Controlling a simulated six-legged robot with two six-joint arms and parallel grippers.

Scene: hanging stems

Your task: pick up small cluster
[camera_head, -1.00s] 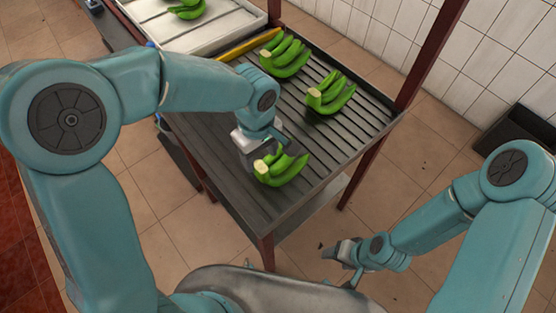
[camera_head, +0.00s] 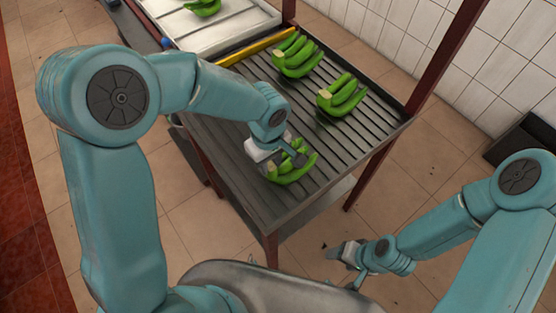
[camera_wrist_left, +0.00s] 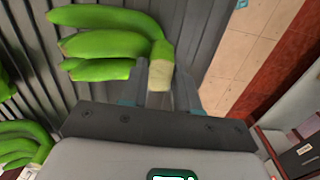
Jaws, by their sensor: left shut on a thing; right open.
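A small cluster of green bananas (camera_head: 291,172) is at the near part of the dark ribbed table (camera_head: 230,172). My left gripper (camera_head: 287,157) reaches down to it from the left and is shut on it. In the left wrist view the fingers (camera_wrist_left: 158,82) close around the pale cut stem of the cluster (camera_wrist_left: 112,44), and its green fingers point left. I cannot tell whether the cluster is clear of the slats. My right gripper (camera_head: 343,252) is open and empty, low over the floor to the right of the table.
Two more banana clusters, one at the back (camera_head: 296,54) and one at the right (camera_head: 342,96), lie on the ribbed table. A pale tray (camera_head: 207,30) holding another cluster (camera_head: 203,7) adjoins beyond a yellow bar (camera_head: 258,47). Dark red posts (camera_head: 446,58) rise at the table's corners.

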